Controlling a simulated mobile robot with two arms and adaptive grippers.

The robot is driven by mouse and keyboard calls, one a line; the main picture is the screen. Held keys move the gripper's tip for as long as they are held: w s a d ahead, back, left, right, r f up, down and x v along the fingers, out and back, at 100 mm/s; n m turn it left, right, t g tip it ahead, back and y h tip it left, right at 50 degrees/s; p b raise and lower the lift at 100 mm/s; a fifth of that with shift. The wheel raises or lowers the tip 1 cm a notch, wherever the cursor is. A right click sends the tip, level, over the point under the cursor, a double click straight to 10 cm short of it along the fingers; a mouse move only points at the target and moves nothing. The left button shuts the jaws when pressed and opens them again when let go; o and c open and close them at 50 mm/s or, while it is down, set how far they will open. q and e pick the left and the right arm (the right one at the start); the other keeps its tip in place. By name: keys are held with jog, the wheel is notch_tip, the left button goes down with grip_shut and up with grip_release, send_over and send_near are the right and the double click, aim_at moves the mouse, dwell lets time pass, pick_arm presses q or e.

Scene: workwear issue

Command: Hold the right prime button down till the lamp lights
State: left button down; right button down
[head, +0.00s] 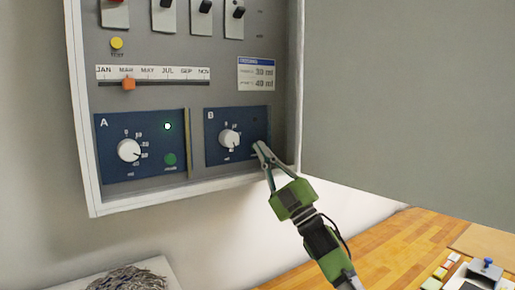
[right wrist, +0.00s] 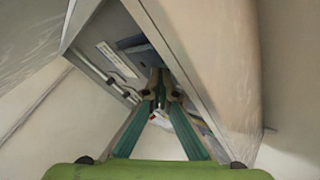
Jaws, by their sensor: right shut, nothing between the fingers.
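Panel B (head: 213,155), the right blue panel in the cabinet, has a white dial (head: 229,139). Its lamp (head: 255,125) looks dark. My right gripper (head: 258,146) is shut and empty, its fingertips at the lower right part of panel B. The fingertips cover the spot where B's prime button would sit, so I cannot see the button or tell whether it is pressed. In the right wrist view the shut fingertips (right wrist: 161,92) reach toward the cabinet face. Panel A (head: 108,168) on the left has a white lit lamp (head: 167,126) and a green button (head: 170,159). My left gripper is not in view.
The cabinet's right side wall (head: 296,80) and a large grey door (head: 410,90) stand close to the right of my gripper. Above are a month slider (head: 128,84), a yellow button (head: 117,43) and a dose label (head: 257,73). A wooden table (head: 400,250) lies below right.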

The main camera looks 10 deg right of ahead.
dwell(0.7)
jog(key=shift+s+d, duration=0.3)
jog(key=shift+s, duration=0.45)
jog(key=s, duration=0.1)
jog(key=s+d, duration=0.1)
jog(key=s, duration=0.2)
jog(key=shift+s+d+p, duration=0.35)
jog(key=shift+p, duration=0.05)
jog(key=shift+f+h, duration=0.1)
jog(key=shift+h, duration=0.2)
